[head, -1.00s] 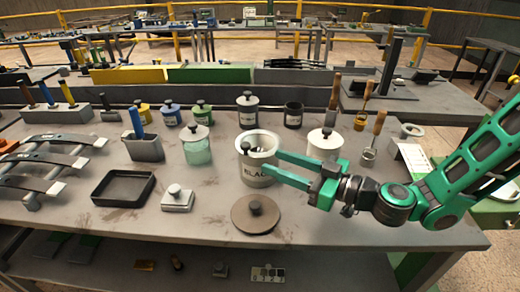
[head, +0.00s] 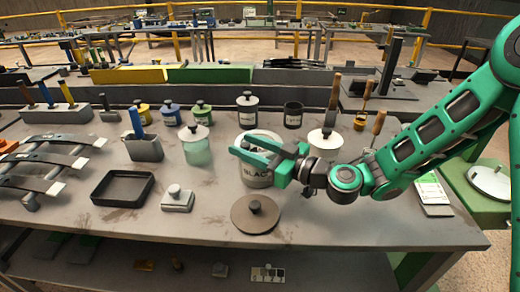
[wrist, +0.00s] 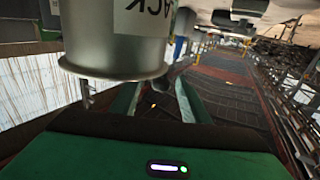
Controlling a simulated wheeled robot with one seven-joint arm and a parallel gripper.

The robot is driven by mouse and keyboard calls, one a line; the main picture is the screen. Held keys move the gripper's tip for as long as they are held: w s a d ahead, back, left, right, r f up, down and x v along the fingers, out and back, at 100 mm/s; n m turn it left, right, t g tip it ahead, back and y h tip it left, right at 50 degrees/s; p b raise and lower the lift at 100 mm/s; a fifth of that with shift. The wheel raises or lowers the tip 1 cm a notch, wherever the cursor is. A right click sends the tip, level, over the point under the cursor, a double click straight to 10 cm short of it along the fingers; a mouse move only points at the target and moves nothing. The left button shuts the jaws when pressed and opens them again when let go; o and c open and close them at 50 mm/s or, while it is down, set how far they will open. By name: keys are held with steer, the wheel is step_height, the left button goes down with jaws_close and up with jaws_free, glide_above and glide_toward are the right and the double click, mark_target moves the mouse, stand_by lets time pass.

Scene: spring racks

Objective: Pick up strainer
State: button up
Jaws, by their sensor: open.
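I cannot be sure which thing is the strainer. A wooden-handled tool (head: 379,122) stands at the right of the bench, its lower end hidden behind my arm. Another wooden-handled tool with a brass-coloured cup (head: 361,121) is behind it. The open pale can marked BLACK (head: 257,178) stands mid-bench; in the wrist view, its metal body and flared rim (wrist: 115,66) fill the upper left. My gripper (head: 236,144) is open, pointing left across the can's mouth in the head view, hiding its inside. Its fingers show apart and empty in the wrist view (wrist: 156,92).
A round lid with a black knob (head: 256,214) lies in front of the can. Lidded pots, including a green jar (head: 197,147), and a black tray (head: 123,187) are left.

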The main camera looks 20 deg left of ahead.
steer(key=shift+w+a, duration=0.1)
steer(key=shift+a, duration=0.25)
steer(key=shift+c, duration=0.4)
jaws_close()
steer(key=shift+r, duration=0.15)
